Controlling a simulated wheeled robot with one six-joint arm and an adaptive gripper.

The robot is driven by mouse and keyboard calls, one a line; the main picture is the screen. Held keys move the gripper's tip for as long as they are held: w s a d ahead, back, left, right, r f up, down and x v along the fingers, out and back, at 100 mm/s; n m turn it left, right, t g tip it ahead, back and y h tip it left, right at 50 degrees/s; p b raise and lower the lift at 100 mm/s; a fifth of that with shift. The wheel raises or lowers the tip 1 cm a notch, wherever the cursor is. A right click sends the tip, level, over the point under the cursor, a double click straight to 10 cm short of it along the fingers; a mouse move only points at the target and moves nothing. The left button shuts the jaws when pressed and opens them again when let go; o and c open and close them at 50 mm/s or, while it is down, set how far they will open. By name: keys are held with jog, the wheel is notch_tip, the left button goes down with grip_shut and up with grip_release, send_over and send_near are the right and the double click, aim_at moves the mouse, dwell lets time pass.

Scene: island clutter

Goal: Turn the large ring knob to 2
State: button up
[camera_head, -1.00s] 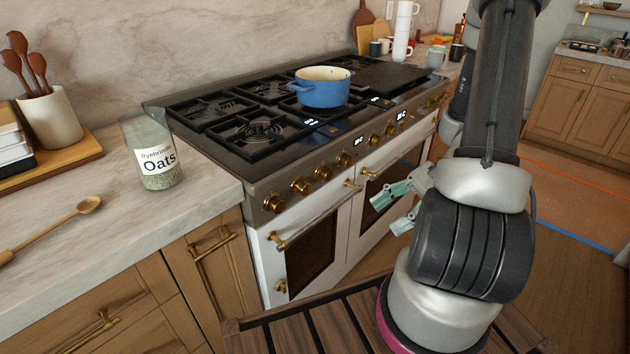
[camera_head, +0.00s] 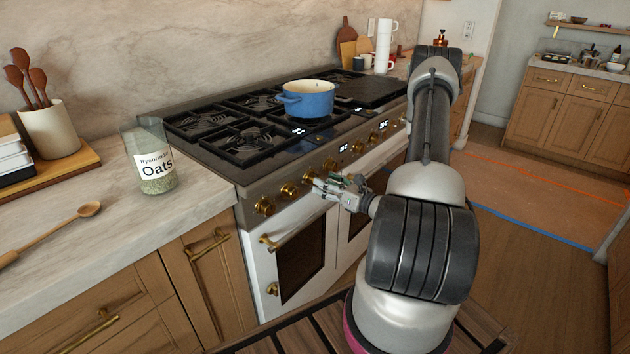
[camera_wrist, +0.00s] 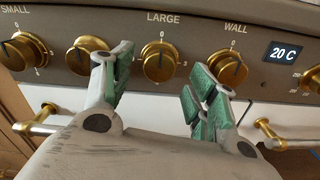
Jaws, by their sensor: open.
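The knob labelled LARGE (camera_wrist: 160,66) is a round brass knob on the stove's front panel. In the wrist view its black pointer stands up near the 0, and a 3 shows at its right. My gripper (camera_wrist: 161,76) is open, with green-padded fingers on either side of this knob in the picture. The knob sits between the fingers; I cannot tell whether they touch it. In the head view my gripper (camera_head: 321,184) is at the front panel, level with the knob row, and hides part of it.
Other brass knobs stand close by, including one under WALL (camera_wrist: 228,66) and one under SMALL (camera_wrist: 22,52). An oven handle (camera_head: 290,233) runs below. A blue pot (camera_head: 307,104) sits on the stove. An oats jar (camera_head: 153,170) stands on the counter.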

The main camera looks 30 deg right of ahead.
jog(key=shift+x, duration=2.3)
jog(key=c, duration=1)
